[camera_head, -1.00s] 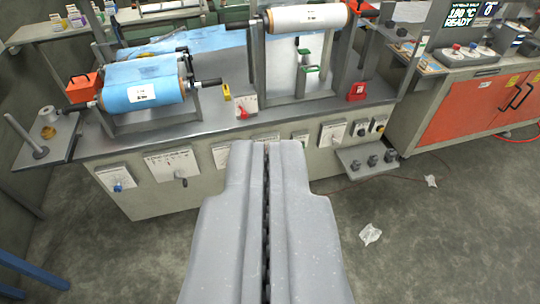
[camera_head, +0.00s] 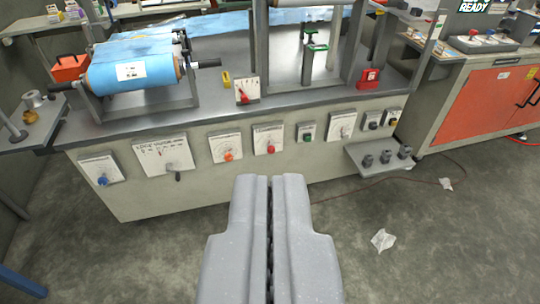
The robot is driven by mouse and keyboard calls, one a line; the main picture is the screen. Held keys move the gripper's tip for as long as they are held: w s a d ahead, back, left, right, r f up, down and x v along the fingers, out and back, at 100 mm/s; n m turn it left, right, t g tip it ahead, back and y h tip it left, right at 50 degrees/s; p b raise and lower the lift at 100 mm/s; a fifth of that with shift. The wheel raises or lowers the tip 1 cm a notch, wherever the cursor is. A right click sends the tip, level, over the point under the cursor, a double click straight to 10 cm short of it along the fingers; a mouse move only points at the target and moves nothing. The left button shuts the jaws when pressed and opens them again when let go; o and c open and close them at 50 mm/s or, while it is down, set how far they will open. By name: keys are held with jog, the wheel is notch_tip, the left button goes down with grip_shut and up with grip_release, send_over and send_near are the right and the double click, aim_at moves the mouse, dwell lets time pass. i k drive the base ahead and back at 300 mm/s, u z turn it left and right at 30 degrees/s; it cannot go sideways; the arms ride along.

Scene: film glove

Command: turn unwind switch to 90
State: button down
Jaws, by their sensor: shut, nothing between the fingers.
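Several switch plates line that panel: a blue-knob plate (camera_head: 101,169), a wider plate with a grey lever (camera_head: 163,154), an orange-knob plate (camera_head: 227,147), a red-knob plate (camera_head: 268,139), a green-button plate (camera_head: 306,132) and a white dial plate (camera_head: 342,126). Their small lettering is too blurred to tell which one is the unwind switch. My gripper appears apart from all of them.
A blue film roll (camera_head: 132,74) sits on the machine's bench (camera_head: 120,127). A small shelf with dark knobs (camera_head: 385,157) juts out at the right. An orange cabinet (camera_head: 488,107) stands farther right. Crumpled paper (camera_head: 383,240) lies on the open floor.

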aim_at(271, 150)
jog(key=z, duration=1.8)
jog(key=i, duration=0.75)
jog(key=u, duration=2.05)
jog(key=i, duration=0.15)
jog(key=u, duration=0.75)
